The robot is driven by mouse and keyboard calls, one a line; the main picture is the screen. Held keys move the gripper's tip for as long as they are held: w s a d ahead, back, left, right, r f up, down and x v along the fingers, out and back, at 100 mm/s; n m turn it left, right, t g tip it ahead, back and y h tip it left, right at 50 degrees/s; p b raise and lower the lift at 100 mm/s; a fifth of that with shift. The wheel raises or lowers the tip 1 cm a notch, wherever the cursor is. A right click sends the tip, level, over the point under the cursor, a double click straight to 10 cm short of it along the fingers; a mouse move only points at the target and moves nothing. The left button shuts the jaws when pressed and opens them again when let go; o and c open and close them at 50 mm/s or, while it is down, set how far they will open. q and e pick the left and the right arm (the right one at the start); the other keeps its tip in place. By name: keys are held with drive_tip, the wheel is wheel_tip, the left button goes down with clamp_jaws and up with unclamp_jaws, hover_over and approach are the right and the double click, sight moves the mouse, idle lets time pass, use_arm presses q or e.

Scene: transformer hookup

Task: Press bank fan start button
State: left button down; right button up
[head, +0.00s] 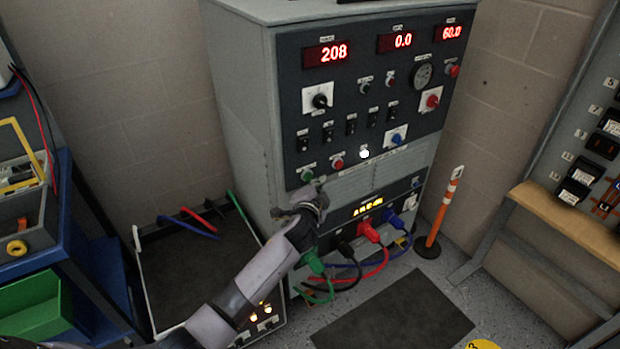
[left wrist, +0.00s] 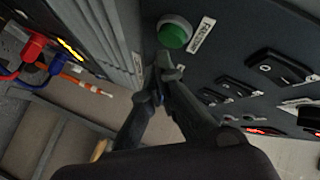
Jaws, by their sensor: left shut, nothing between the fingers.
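The green button (head: 307,175) sits at the lower left of the dark control panel (head: 290,95). It also shows large in the left wrist view (left wrist: 175,33), round with a light rim and a white label beside it that I cannot read surely. My left gripper (head: 320,183) is shut and empty, just below and right of the green button in the head view. In the left wrist view its fingertips (left wrist: 165,66) end close to the button's lower edge; I cannot tell whether they touch. My right gripper is not in view.
A red button (head: 338,164) and a white lamp (head: 364,153) sit right of the green button. Coloured cables plug in below. An orange post (head: 445,210) stands to the right, and a blue cart (head: 75,230) to the left.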

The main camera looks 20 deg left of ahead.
use_arm(q)
drive_tip(key=shift+s+d, duration=0.1)
drive_tip(key=shift+d, duration=0.05)
drive_tip(key=s+d, duration=0.3)
drive_tip(key=d, duration=0.1)
drive_tip(key=shift+s+d, duration=0.35)
idle(0.3)
idle(0.4)
